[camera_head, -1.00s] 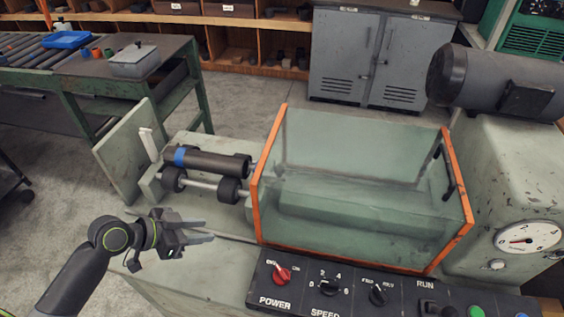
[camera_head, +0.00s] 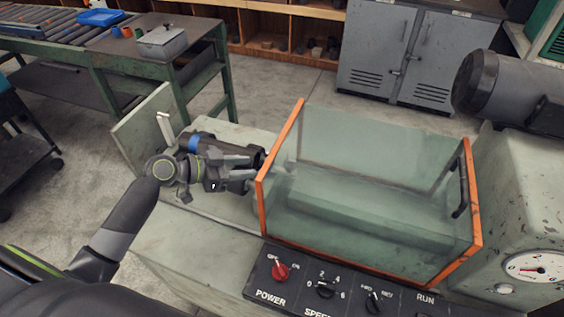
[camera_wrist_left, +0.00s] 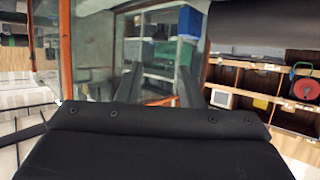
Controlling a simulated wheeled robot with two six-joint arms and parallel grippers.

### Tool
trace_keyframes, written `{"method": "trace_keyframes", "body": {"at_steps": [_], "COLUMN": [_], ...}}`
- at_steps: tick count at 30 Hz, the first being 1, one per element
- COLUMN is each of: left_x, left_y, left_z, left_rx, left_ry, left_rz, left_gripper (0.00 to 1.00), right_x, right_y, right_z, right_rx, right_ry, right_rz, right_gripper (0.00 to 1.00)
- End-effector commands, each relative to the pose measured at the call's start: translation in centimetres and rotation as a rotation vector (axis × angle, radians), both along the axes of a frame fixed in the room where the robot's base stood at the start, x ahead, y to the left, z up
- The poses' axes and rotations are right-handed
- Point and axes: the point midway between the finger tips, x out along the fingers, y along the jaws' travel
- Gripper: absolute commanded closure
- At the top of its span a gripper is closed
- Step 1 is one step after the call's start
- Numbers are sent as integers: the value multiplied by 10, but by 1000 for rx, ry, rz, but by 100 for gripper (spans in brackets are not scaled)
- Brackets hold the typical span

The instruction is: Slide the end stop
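A pale grey-green upright plate (camera_head: 150,130) with a white handle (camera_head: 166,130) stands at the left end of the machine bed; it looks like the end stop. A dark pipe (camera_head: 222,148) with a blue band (camera_head: 194,142) lies just right of it, partly behind my left gripper. My left gripper (camera_head: 246,172) is in front of the pipe, with its fingers pointing right towards the guard, right of the plate and apart from it. In the left wrist view its two fingers (camera_wrist_left: 158,86) stand apart with nothing between them. My right gripper is not in view.
A clear guard box with orange edges (camera_head: 262,205) covers the bed to the right, close to my left fingertips. A control panel (camera_head: 300,288) with knobs lies in front. A green-legged table (camera_head: 185,40) stands behind left.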

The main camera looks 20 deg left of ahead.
Motion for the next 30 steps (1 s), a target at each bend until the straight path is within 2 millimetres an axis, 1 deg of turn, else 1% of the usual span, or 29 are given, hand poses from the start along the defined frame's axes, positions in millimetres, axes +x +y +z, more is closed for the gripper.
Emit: {"method": "trace_keyframes", "body": {"at_steps": [1,16,21,25,30], "left_x": [6,57,69,72,74], "left_y": [-6,-63,-73,-78,-79], "left_z": [0,-32,-40,-44,-45], "left_rx": [-7,-5,-1,-1,1], "left_ry": [0,2,1,1,0], "left_rz": [2,-1,1,0,0], "left_gripper": [66,66,66,66,66], "right_x": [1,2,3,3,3], "right_y": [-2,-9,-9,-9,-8], "right_z": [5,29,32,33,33], "right_rx": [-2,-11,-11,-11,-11], "right_ry": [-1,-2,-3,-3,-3], "right_rz": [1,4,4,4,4], "right_gripper": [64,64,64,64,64]}}
